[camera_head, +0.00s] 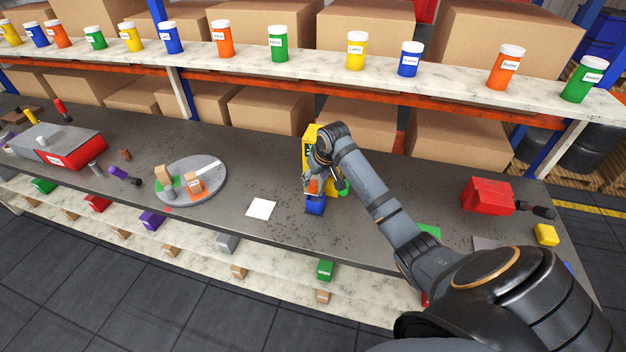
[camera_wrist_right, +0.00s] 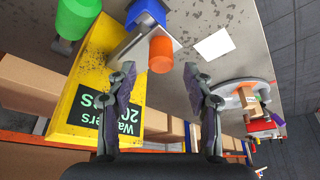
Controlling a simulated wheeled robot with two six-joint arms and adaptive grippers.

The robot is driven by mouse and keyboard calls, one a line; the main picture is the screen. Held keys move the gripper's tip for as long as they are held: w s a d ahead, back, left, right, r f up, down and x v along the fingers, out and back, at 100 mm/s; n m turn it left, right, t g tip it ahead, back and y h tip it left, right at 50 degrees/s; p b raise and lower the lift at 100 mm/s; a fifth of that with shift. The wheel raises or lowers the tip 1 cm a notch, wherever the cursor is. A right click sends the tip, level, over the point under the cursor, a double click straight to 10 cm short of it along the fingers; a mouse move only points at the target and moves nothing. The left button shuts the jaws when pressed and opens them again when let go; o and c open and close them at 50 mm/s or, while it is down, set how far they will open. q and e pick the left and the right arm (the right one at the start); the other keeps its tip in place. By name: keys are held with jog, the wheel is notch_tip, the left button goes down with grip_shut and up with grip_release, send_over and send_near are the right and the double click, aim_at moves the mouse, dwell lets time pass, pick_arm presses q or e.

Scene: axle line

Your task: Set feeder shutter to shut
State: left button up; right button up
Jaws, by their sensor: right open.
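The feeder is a yellow housing (camera_head: 310,134) with a black "Washers" label, at the middle of the bench; its yellow body (camera_wrist_right: 93,88) fills the left of the wrist view. A grey metal plate (camera_wrist_right: 132,42) with an orange knob (camera_wrist_right: 160,54) sits at its front, beside a blue part (camera_wrist_right: 146,12). In the head view the orange knob (camera_head: 313,187) is above the blue part (camera_head: 315,206). My right gripper (camera_wrist_right: 160,70) is open, its fingertips on either side of the knob's line, with no clear contact. It partly hides the feeder in the head view (camera_head: 318,172). My left gripper is out of view.
A green knob (camera_wrist_right: 77,17) stands beside the yellow housing. A white square (camera_head: 261,208) and a round grey turntable (camera_head: 191,180) with blocks lie to the left. A red box (camera_head: 487,196) is at right. A shelf with several labelled bottles runs behind the bench.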

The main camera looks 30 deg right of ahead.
aim_at(313, 182)
jog(key=shift+p+x, duration=0.35)
jog(key=shift+x, duration=1.75)
jog(key=shift+a, duration=0.1)
grip_shut()
